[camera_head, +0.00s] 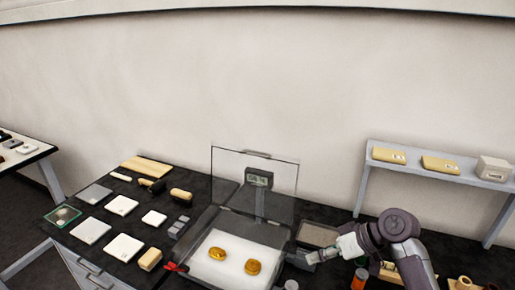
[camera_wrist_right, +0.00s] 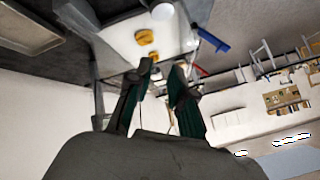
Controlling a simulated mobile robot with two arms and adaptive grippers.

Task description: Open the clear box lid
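The clear box (camera_head: 198,256) stands on the dark table with a white bed inside, holding two gold pieces (camera_head: 217,253) (camera_head: 253,267). Its clear lid (camera_head: 228,170) stands raised, roughly upright, at the back edge of the box, with a small handle on its top edge. My right gripper (camera_head: 308,258) is beside the right side of the box, low down and apart from the lid. In the right wrist view the two fingers (camera_wrist_right: 163,75) are spread with nothing between them, and the gold pieces (camera_wrist_right: 145,38) show beyond. My left gripper is not in view.
A scale display (camera_head: 259,178) stands behind the lid. White tiles (camera_head: 121,205), brushes (camera_head: 154,186) and a red-handled tool (camera_head: 175,267) lie left of the box. A grey tray (camera_head: 318,235) is at the right, behind my arm. A shelf (camera_head: 440,168) stands at the back right.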

